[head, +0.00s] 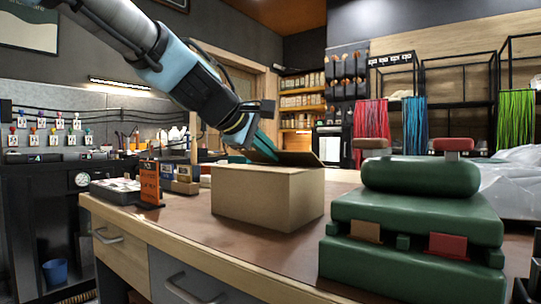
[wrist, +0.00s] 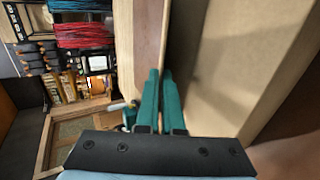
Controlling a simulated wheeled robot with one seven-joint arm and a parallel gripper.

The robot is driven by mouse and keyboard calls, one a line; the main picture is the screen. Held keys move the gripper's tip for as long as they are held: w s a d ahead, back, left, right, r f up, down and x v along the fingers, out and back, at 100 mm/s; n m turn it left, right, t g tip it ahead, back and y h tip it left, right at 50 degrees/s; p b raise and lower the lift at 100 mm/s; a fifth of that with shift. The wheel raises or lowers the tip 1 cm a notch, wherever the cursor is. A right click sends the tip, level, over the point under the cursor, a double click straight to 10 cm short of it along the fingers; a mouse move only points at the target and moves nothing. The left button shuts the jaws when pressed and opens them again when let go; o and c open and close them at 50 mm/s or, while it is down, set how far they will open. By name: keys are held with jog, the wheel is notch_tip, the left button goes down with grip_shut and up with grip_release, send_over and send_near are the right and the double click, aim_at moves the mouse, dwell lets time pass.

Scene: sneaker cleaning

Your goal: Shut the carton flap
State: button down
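A brown cardboard carton (head: 268,197) sits on the workbench. Its flap (head: 302,159) stands tilted up at the carton's far side. My gripper (head: 266,151) is over the carton's top, pointing down, its teal fingers close to the flap. I cannot tell whether they touch it. In the wrist view, the two fingers of my gripper (wrist: 161,76) lie side by side, nearly together, with nothing visible between them. The tan cardboard of the carton (wrist: 232,65) fills the right of that view. The carton's inside is hidden in the head view.
The wooden workbench (head: 183,234) has a stack of green padded blocks (head: 415,225) to the carton's right. An orange sign (head: 149,183), a grey tray (head: 113,191) and small boxes (head: 184,174) stand to its left. Clear plastic wrap (head: 512,185) lies at the far right.

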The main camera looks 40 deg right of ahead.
jog(key=c, duration=1.1)
grip_release()
jog(key=shift+o, duration=0.2)
jog(key=shift+r+p, duration=0.1)
jog(key=shift+p, duration=0.3)
